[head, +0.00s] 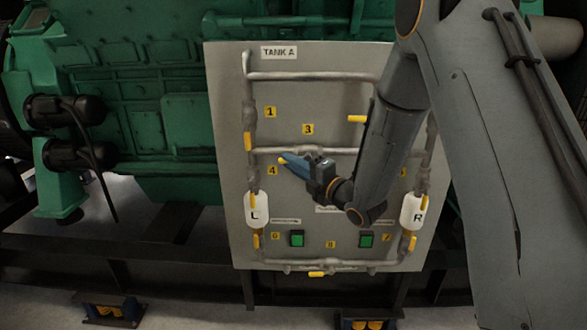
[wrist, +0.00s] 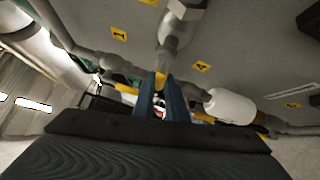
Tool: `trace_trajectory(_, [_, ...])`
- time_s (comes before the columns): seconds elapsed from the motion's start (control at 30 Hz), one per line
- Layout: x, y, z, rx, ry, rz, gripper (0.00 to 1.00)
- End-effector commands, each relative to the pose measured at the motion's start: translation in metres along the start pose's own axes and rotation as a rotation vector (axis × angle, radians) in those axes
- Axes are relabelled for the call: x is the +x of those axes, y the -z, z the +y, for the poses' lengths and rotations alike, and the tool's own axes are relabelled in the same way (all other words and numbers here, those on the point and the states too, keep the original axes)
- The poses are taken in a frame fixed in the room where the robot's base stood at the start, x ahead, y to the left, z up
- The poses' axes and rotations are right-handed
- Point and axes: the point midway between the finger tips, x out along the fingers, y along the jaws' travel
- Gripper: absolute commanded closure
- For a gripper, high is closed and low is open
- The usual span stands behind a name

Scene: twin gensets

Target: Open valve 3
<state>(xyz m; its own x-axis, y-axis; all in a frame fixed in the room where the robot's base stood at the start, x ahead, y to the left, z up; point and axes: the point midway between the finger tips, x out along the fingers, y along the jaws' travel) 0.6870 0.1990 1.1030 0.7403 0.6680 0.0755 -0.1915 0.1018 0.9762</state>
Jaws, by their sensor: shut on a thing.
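The grey panel (head: 350,90) marked TANK A carries white-grey pipes and yellow valve handles. The yellow label 3 (head: 308,129) is above the middle horizontal pipe (head: 275,151). My gripper (head: 285,160) is in front of that pipe, just below and left of label 3, pointing left. Its blue fingers (wrist: 160,95) are shut on a yellow handle (wrist: 161,77), whose tip shows at the fingertips. This looks like the handle of valve 3, lying roughly along the pipe. My gripper hides most of the handle and part of the valve.
Yellow handles of valve 1 (head: 248,141) and valve 4 (head: 252,180) are close at the left. Another handle (head: 356,118) points left at upper right. White tanks L (head: 257,207) and R (head: 411,210) flank the panel. Green buttons (head: 297,239) sit below.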

Motion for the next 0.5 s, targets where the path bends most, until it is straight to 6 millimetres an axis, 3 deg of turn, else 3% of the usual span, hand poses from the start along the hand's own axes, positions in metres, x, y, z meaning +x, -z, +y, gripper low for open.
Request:
trace_trajectory(0.4, [0.0002,-0.0007,0.0025,0.036,-0.034,-0.01,1.0])
trace_trajectory(0.43, [0.0002,-0.0007,0.0025,0.036,-0.034,-0.01,0.87])
trace_trajectory(0.5, [0.0002,-0.0007,0.0024,0.036,-0.034,-0.01,0.75])
